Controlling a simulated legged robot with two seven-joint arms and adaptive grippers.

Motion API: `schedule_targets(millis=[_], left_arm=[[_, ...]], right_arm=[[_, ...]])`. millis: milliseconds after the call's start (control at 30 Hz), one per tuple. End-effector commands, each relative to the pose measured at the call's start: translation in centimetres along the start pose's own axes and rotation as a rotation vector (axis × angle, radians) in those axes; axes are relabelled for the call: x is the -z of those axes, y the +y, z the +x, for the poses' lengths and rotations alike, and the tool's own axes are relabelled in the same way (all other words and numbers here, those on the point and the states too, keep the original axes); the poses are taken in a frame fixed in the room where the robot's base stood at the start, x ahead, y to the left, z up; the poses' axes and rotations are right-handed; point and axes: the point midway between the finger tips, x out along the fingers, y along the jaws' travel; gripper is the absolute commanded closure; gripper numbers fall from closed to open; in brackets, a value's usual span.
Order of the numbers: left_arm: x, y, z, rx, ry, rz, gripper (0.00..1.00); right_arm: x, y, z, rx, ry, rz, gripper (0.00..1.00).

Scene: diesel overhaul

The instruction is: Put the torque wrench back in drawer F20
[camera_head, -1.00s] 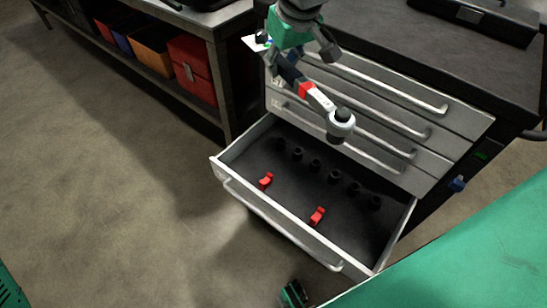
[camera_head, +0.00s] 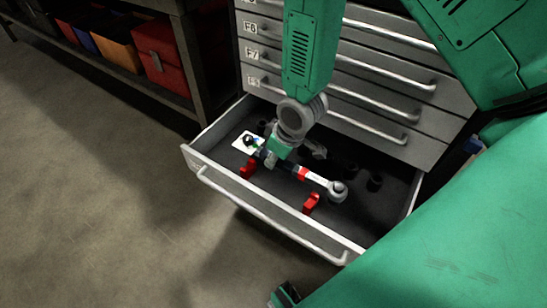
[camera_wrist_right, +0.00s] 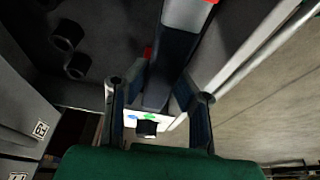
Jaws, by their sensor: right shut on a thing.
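The torque wrench (camera_head: 305,174) has a dark handle, a red band and a silver ratchet head. It lies over the open drawer (camera_head: 282,222), roughly lengthwise, head to the right. My right gripper (camera_head: 272,158) is shut on its dark handle, which also shows between the fingers in the right wrist view (camera_wrist_right: 172,55). A white card with coloured dots (camera_head: 247,142) is at the handle end. Two red holders (camera_head: 248,169) (camera_head: 311,203) stand in the drawer, just in front of the wrench in the picture. I cannot tell whether the wrench touches them. The drawer's own label is unreadable.
Closed drawers (camera_head: 345,92) with bar handles and F labels rise behind the open one. Several black sockets (camera_head: 374,182) stand along the drawer's back. A shelf with bins (camera_head: 118,50) is at upper left. The floor (camera_head: 100,190) in front is clear.

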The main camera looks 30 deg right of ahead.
Motion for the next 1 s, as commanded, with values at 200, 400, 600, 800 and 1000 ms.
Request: schedule_targets(millis=[200,400,600,800,1000], left_arm=[[-0.1,0.0,2.0,0.000,0.000,0.000,0.76],[-0.3,0.0,4.7,0.000,-0.001,0.000,0.76],[-0.4,0.1,6.8,0.000,-0.001,0.000,0.76],[-0.4,0.1,6.7,0.000,0.000,0.000,0.76],[-0.4,0.1,6.7,0.000,0.000,0.000,0.76]], right_arm=[[-0.5,-0.1,1.7,-0.001,0.000,-0.001,1.00],[-1.3,-0.1,4.1,0.000,0.000,0.000,1.00],[-1.9,-0.2,6.1,0.000,-0.001,0.001,1.00],[-2.2,-0.2,6.9,0.000,0.000,0.001,1.00],[-2.1,-0.2,6.9,-0.001,0.001,0.001,1.00]])
